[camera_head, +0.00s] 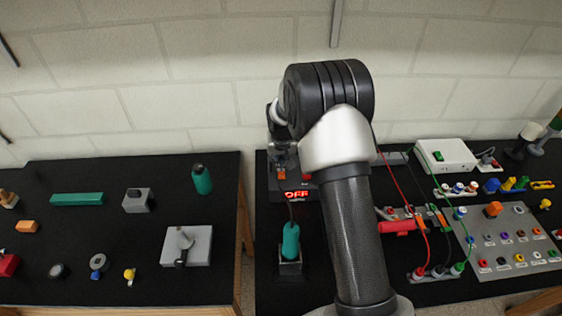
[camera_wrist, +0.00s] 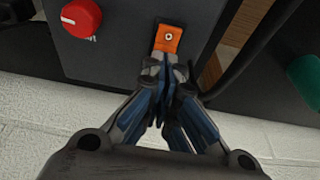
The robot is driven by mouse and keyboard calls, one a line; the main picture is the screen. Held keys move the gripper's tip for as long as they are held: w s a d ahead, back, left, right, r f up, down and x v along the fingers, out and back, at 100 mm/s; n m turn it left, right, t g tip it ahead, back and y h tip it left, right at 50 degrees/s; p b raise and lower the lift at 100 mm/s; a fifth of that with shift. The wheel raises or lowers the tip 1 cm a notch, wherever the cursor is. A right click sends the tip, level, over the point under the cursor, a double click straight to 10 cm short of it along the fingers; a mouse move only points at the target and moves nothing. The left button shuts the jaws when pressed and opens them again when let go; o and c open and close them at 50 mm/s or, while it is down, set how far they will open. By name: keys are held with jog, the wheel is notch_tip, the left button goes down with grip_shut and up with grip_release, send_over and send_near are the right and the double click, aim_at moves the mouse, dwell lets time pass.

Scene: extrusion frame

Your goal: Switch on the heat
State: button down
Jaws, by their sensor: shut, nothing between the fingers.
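A dark soldering station with a lit red display reading "OFF" (camera_head: 297,194) stands behind my arm in the head view, which hides part of it. In the wrist view its panel carries an orange switch (camera_wrist: 167,38) with a round white mark and a red knob (camera_wrist: 82,18) to the left. My gripper (camera_wrist: 166,66) is shut and empty. Its fingertips are at the lower edge of the orange switch; I cannot tell whether they touch it. A teal-handled iron (camera_head: 291,241) stands upright in a holder (camera_head: 290,267) in front of the station.
A metal panel with colored sockets (camera_head: 511,240), a white box (camera_head: 445,156) and several cables lie right of my arm. A separate black table (camera_head: 90,230) on the left holds scattered parts. A pale brick wall (camera_head: 190,100) stands behind.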

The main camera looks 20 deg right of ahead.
jog(key=shift+w+f+b, duration=0.1)
jog(key=shift+f+b, duration=0.25)
jog(key=shift+f, duration=0.2)
jog(key=shift+r, duration=0.15)
jog(key=shift+s+a+r, duration=0.15)
jog(key=shift+s+r, duration=0.15)
jog(key=shift+s, duration=0.4)
jog(key=shift+w, duration=0.1)
notch_tip(320, 180, up, 14)
jog(key=p, duration=0.4)
